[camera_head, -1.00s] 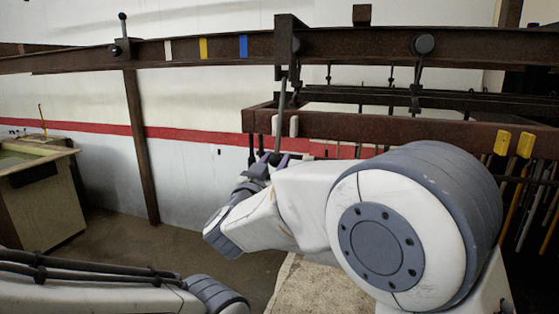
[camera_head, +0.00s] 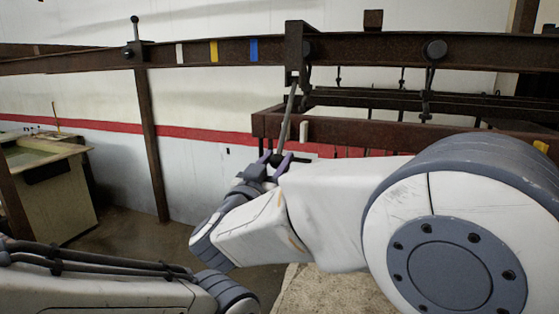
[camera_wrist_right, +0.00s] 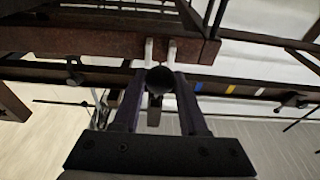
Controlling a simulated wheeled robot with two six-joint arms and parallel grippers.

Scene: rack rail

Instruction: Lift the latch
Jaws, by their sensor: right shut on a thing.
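A thin grey rod (camera_head: 287,115) hangs from a dark block (camera_head: 294,50) on the rusty overhead rail (camera_head: 370,47). It leans, with its lower end to the left. My right gripper (camera_head: 278,159) is shut on the dark lower end of this rod. The right wrist view shows a round black knob (camera_wrist_right: 160,80) between my two purple fingers (camera_wrist_right: 160,100). I cannot tell for certain which part is the latch. Only part of my left arm shows at the lower left, and its gripper is out of view.
A lower rusty beam (camera_head: 350,130) runs behind the rod, with a short white peg (camera_head: 304,131) on it. A post (camera_head: 153,140) stands left, below a knobbed lever (camera_head: 135,28) on the rail. A pale cabinet (camera_head: 55,200) is farther left. Floor is open between.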

